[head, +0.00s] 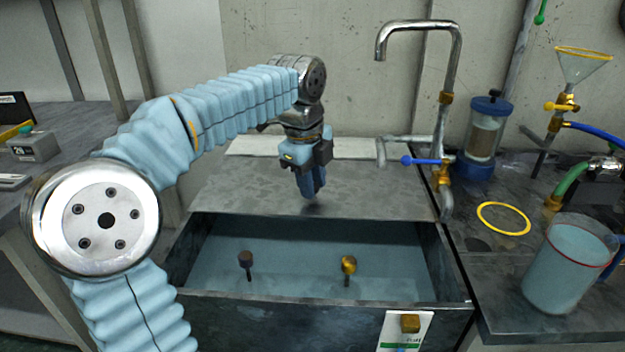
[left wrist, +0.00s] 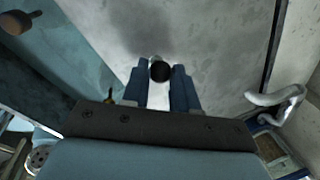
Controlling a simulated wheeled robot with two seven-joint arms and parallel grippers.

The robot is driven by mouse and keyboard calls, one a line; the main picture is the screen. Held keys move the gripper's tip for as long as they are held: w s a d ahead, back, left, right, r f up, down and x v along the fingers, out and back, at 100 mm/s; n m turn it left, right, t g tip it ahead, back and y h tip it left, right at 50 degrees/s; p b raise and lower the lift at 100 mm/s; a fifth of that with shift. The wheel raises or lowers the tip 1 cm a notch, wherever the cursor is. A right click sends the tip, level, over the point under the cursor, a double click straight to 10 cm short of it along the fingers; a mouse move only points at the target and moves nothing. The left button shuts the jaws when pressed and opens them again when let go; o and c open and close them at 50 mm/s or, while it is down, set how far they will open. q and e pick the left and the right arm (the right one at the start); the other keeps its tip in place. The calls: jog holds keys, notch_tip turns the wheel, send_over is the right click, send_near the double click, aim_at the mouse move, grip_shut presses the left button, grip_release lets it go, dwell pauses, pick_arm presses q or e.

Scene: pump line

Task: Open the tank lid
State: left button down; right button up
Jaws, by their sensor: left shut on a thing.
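The tank (head: 322,302) is a dark metal basin with blue-green liquid in it. Its flat grey lid (head: 240,190) lies over the rear part, and the front part of the tank is uncovered. My left gripper (head: 311,194) points down over the lid. In the left wrist view its blue fingers (left wrist: 160,88) are shut on a dark round knob (left wrist: 160,71) above the pale lid (left wrist: 205,50). In the head view the fingers hide the knob. My right gripper is not in view.
Inside the open part are a brown-topped stem (head: 246,259) and a brass-topped one (head: 348,265). A metal tap (head: 450,70) with a blue handle stands right of the lid. A beaker (head: 566,270), a yellow ring (head: 503,218) and a pump cylinder (head: 485,140) stand on the right bench.

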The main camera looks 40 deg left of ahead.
pick_arm(q)
jog(key=c, duration=0.9)
grip_release()
jog(key=s+r, duration=0.1)
jog(key=r, duration=0.8)
jog(key=s+r, duration=0.1)
jog(key=r, duration=0.3)
jog(key=shift+s+r+p, duration=0.3)
jog(key=shift+p, duration=0.05)
